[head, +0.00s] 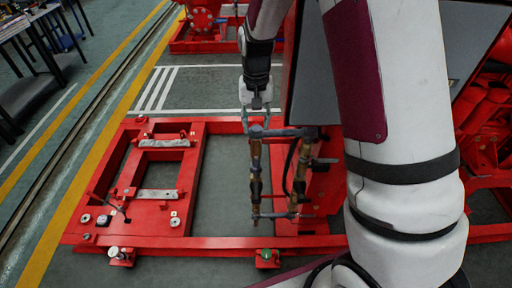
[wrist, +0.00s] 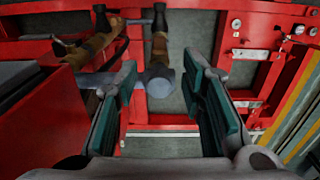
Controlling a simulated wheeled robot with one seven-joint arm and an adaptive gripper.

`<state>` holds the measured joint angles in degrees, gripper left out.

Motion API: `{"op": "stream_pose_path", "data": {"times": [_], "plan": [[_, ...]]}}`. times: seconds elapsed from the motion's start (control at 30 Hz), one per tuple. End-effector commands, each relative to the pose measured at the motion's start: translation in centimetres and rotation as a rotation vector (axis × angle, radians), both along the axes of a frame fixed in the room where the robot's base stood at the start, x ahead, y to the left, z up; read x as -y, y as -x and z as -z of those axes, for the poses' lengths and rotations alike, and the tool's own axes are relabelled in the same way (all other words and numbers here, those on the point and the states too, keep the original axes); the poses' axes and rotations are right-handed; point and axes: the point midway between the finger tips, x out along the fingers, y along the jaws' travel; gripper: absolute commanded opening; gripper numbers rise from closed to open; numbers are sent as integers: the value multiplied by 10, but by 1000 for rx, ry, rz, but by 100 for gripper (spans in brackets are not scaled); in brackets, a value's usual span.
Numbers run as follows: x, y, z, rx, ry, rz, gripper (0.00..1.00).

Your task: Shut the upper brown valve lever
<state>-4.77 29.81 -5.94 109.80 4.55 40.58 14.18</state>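A pipe assembly with two upright brown pieces stands below my gripper; in the head view the left upright (head: 255,158) and right upright (head: 303,155) hang from a grey cross pipe (head: 285,132). My gripper (head: 256,108) points down just above the left end of that pipe. In the wrist view my gripper (wrist: 162,65) is open, with its pads wide apart and nothing gripped. A grey pipe end (wrist: 159,82) shows between the fingers, with a brown piece (wrist: 160,45) beyond it. Another brown piece (wrist: 95,48) lies to the left. I cannot tell which part is the upper lever, nor its position.
A red base frame (head: 225,243) surrounds the pipes. A dark grey panelled cabinet (head: 312,75) and red machinery (head: 487,125) stand to the right. Open floor (head: 222,190) lies inside the frame, left of the pipes. Small gauges (wrist: 237,24) sit on the red frame.

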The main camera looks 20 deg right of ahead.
Motion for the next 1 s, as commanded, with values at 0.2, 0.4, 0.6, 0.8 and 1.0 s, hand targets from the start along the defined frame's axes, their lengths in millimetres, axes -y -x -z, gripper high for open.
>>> {"op": "stream_pose_path", "data": {"times": [0.2, 0.4, 0.6, 0.8, 1.0], "plan": [[0, 2, 44, -5, 0, -1, 37], [0, 2, 81, -4, 1, 1, 37], [0, 1, 104, -3, 0, 0, 37], [0, 0, 111, 0, 0, 0, 37], [0, 0, 112, 0, 0, 0, 37]]}}
